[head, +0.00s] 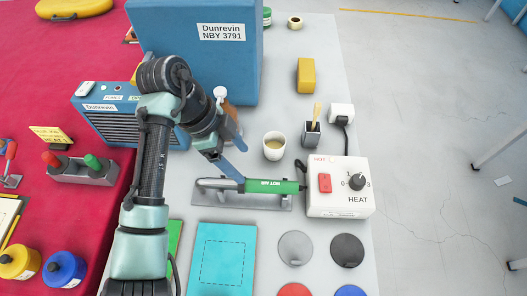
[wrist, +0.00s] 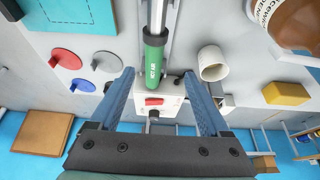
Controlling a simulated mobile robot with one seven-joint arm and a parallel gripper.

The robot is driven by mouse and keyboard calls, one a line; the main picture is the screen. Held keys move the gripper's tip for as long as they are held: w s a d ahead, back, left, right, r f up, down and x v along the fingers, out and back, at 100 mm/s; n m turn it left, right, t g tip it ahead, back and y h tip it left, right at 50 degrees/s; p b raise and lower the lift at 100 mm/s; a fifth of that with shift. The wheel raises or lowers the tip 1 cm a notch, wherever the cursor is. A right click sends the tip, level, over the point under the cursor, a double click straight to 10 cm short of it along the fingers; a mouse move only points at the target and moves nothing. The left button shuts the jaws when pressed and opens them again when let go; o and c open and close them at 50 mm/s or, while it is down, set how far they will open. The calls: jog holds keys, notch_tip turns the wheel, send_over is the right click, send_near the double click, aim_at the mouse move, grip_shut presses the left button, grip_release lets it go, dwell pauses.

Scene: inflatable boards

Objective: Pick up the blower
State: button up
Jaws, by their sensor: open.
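The blower (head: 272,186) has a green handle marked HOT AIR and a silver barrel. It lies on a low grey metal stand (head: 262,203) on the light table, its handle end toward the white heat control box (head: 340,200). My gripper (wrist: 159,74) is open and empty. In the wrist view its two blue fingers are spread, and the blower's green handle (wrist: 155,58) appears in line with the gap between them. In the head view one blue finger overlaps the blower where barrel meets handle; I cannot tell whether it touches. The other finger is partly hidden.
A white cup (head: 274,147) and a small grey holder (head: 311,134) stand behind the blower. A brown bottle (wrist: 295,22) is close to the wrist camera. A large blue box (head: 200,60) stands at the back. Round coloured discs and a teal board (head: 223,258) lie in front.

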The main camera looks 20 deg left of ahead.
aim_at(261, 188)
jog(key=x, duration=0.4)
jog(key=p+x, duration=0.1)
jog(key=x, duration=0.3)
jog(key=s+x, duration=0.1)
jog(key=x, duration=0.3)
jog(key=shift+d+f, duration=0.2)
jog(key=shift+f, duration=0.05)
jog(key=shift+r, duration=0.1)
grip_shut()
